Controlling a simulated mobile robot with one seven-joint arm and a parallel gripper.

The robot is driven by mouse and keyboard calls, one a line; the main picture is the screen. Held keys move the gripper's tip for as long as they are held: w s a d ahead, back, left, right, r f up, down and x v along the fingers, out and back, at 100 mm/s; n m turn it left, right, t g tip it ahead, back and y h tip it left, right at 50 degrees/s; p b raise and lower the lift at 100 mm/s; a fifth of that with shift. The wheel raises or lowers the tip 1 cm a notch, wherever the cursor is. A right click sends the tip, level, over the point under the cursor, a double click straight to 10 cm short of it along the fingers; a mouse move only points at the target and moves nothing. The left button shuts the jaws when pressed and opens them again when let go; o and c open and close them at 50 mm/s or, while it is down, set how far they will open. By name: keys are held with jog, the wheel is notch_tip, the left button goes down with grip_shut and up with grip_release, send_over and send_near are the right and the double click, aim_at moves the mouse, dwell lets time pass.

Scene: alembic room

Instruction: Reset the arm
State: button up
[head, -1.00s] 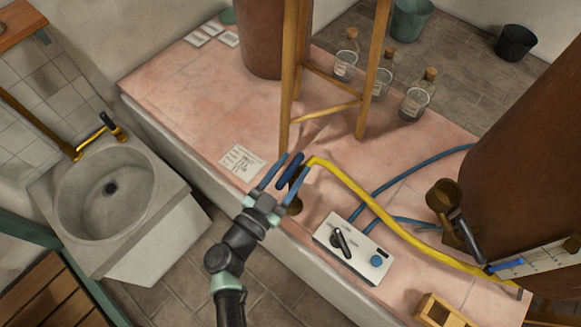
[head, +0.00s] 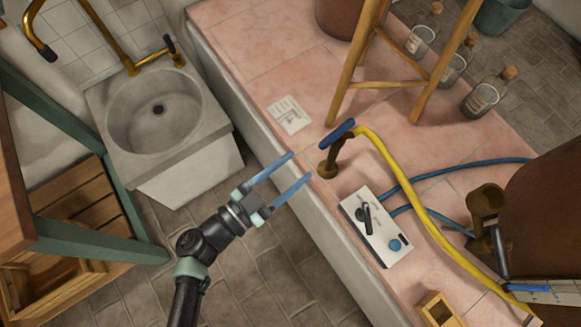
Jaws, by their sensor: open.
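My gripper (head: 300,168) is open, its two blue fingers apart with nothing between them. It hangs over the gap between the stone sink and the pink tiled platform (head: 245,62), near the platform's front edge. My arm comes up from the bottom of the head view. A brass fitting with a blue handle (head: 338,135) stands on the platform to the right of the fingers, apart from them. A yellow hose (head: 420,205) runs from near this handle to the lower right.
A white control box (head: 376,228) with a black lever and blue knob sits on the platform. A stone sink (head: 190,150) stands left, a slatted wooden crate (head: 85,215) lower left. Stoppered bottles (head: 481,96) and a wooden stand (head: 350,65) are at the back. The floor below is clear.

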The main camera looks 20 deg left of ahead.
dwell(0.6)
jog(key=w+d+r+n+t+y+p, duration=0.1)
jog(key=w+r+n+t+y+p, duration=0.3)
jog(key=r, duration=0.8)
jog(key=w+d+r+n+t+y+b, duration=0.15)
jog(key=w+r, duration=0.45)
jog(key=r, duration=0.6)
jog(key=w+d+r+n+t+y+p, duration=0.1)
jog(key=w+r+n+t+y+p, duration=0.25)
jog(key=r, duration=0.85)
notch_tip(320, 180, up, 19)
jog(key=n+y, duration=0.2)
jog(key=y, duration=0.2)
jog(key=s+d+r+m+t+h+p, duration=0.1)
jog(key=s+d+r+h, duration=0.1)
jog(key=s+r, duration=0.3)
jog(key=s+d+r+m+t+h+p, duration=0.1)
jog(key=s+r, duration=0.3)
jog(key=r, duration=0.6)
jog(key=shift+s+d+r+m+t+h+p, duration=0.35)
jog(key=shift+d+m+h, duration=0.2)
jog(key=shift+d, duration=0.35)
